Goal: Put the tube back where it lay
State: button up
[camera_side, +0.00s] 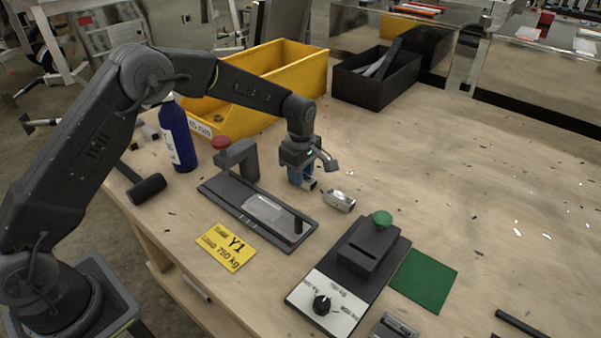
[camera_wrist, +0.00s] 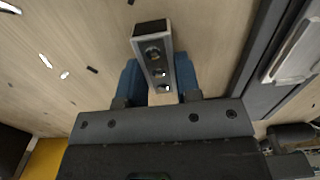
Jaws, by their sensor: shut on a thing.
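The tube (camera_side: 340,201) is a short, silver, square-sided metal piece at my gripper (camera_side: 304,181), low at the tabletop in the side view. I cannot tell whether it touches the wood. In the wrist view my gripper (camera_wrist: 160,85) has its two blue fingers on either side of the tube (camera_wrist: 154,52), shut on it. The tube's dark end juts out past the fingertips, and round holes show along its upper face. Its near end is partly hidden by the fingers and gripper body.
A black fixture (camera_side: 222,194) with a red knob stands left of my gripper. A green-knobbed device (camera_side: 385,258) and green mat (camera_side: 424,280) are at front right. A blue bottle (camera_side: 178,138), yellow bin (camera_side: 297,62) and black bin (camera_side: 372,90) stand behind. The right tabletop is mostly free, with scattered shavings.

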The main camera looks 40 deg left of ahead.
jog(key=shift+f, duration=0.15)
jog(key=o, duration=1)
jog(key=s+r+m+t, duration=0.1)
jog(key=s+r+m, duration=0.3)
jog(key=r, duration=1.5)
jog(key=s+a+r+m+t, duration=0.2)
jog(key=s+r+m, duration=0.25)
jog(key=s, duration=0.65)
jog(key=s+a+f+m+t, duration=0.1)
jog(key=s+m, duration=0.8)
jog(key=s, duration=0.9)
jog(key=shift+f+t, duration=0.65)
jog(key=shift+t, duration=0.15)
